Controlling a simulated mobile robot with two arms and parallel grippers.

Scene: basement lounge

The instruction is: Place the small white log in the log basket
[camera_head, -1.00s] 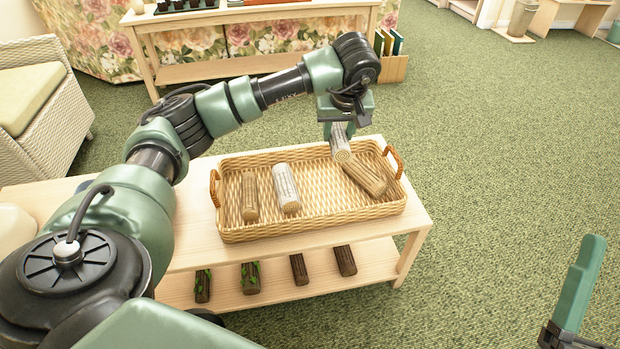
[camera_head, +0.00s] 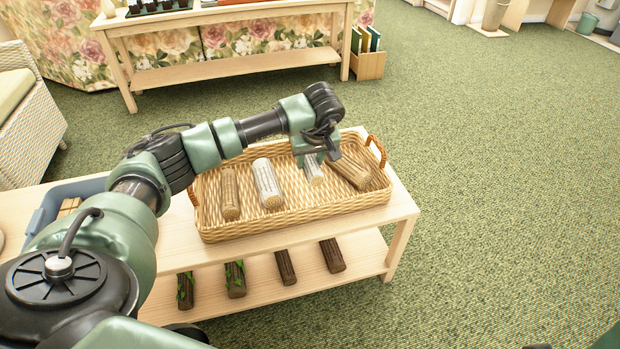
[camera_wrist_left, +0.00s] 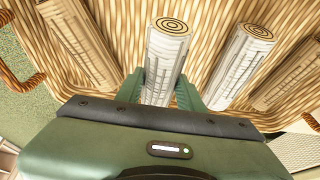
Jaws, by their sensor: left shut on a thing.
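The small white log (camera_head: 313,170) is between the fingers of my left gripper (camera_head: 317,158), low inside the wicker log basket (camera_head: 290,222). My left gripper is shut on it. In the left wrist view the log (camera_wrist_left: 166,58) sits between the two green fingers (camera_wrist_left: 160,92), its round end facing the camera's far side. I cannot tell whether its underside touches the basket floor. A larger white log (camera_head: 267,183) lies to its left in the basket, and brown logs (camera_head: 230,194) (camera_head: 351,172) lie at either side. Only a sliver of my right gripper (camera_head: 608,340) shows at the bottom right corner.
The basket stands on a wooden table (camera_head: 180,245) with several dark logs (camera_head: 285,267) on its lower shelf. A blue-grey bin (camera_head: 68,194) sits on the table at left. Green carpet (camera_head: 490,180) is clear at right.

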